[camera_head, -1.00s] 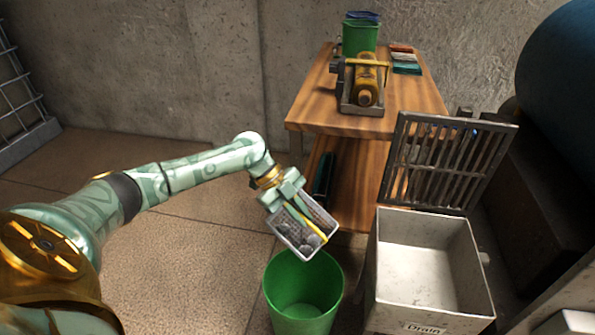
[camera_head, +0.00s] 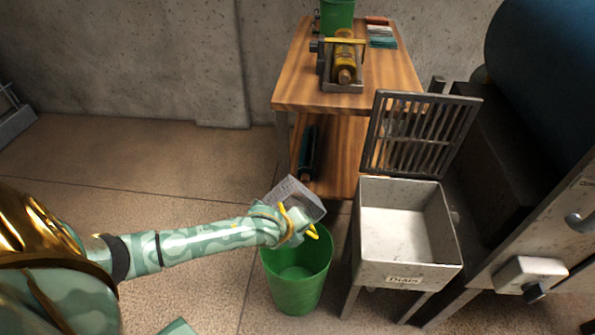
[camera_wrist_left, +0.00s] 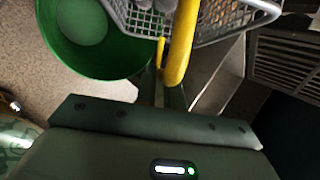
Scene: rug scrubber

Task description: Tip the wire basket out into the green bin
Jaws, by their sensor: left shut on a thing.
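The wire basket (camera_head: 287,190) is a small grey mesh box with a yellow handle (camera_head: 312,232). My left gripper (camera_head: 300,219) is shut on the handle and holds the basket tilted above the far side of the green bin (camera_head: 297,285). In the left wrist view the basket (camera_wrist_left: 225,28) is at the top, with grey lumps partly showing in it, and the handle (camera_wrist_left: 181,45) runs down between my fingers. The bin (camera_wrist_left: 50,40) lies at upper left there; its visible floor looks bare. My right gripper is not in view.
A white drain sink (camera_head: 402,265) with a raised metal grate (camera_head: 420,135) stands close right of the bin. A wooden bench (camera_head: 290,92) with a roller device (camera_head: 343,65) stands behind. The floor left of the bin is mostly clear.

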